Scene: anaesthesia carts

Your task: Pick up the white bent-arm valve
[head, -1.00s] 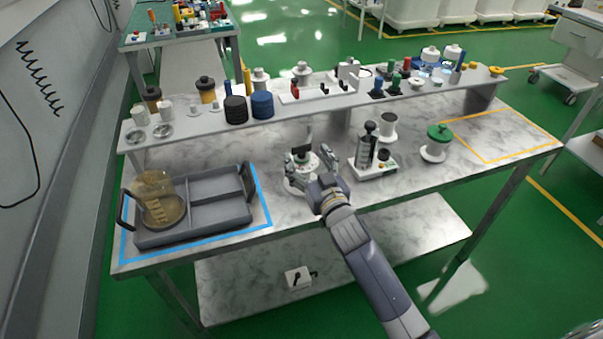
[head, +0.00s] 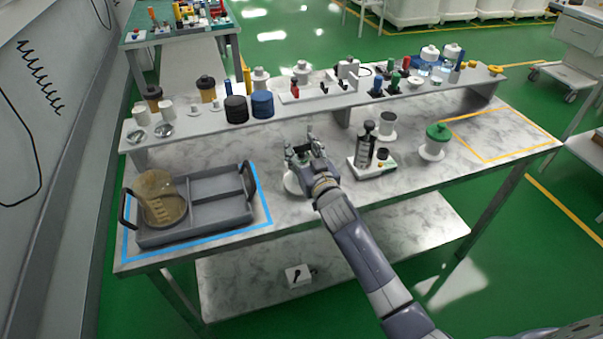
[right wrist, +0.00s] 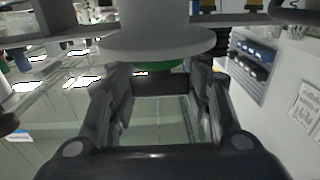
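A white round-based piece (head: 293,184), which looks like the valve, stands on the marble bench in the head view. My right gripper (head: 300,144) is over and in front of it and hides most of it, so its bent arm cannot be made out. In the right wrist view a pale flanged piece (right wrist: 160,44) crosses the top, close to my right gripper (right wrist: 162,84). The fingers are apart there, with a clear gap between them; no firm hold shows. My left gripper is out of view.
Left of the gripper is a grey divided tray (head: 222,214) holding a round tan piece (head: 160,200). Close on the right is a white-based device with a dark cylinder (head: 366,150), then a green-topped spool (head: 437,142). A raised shelf (head: 200,125) with many parts runs behind.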

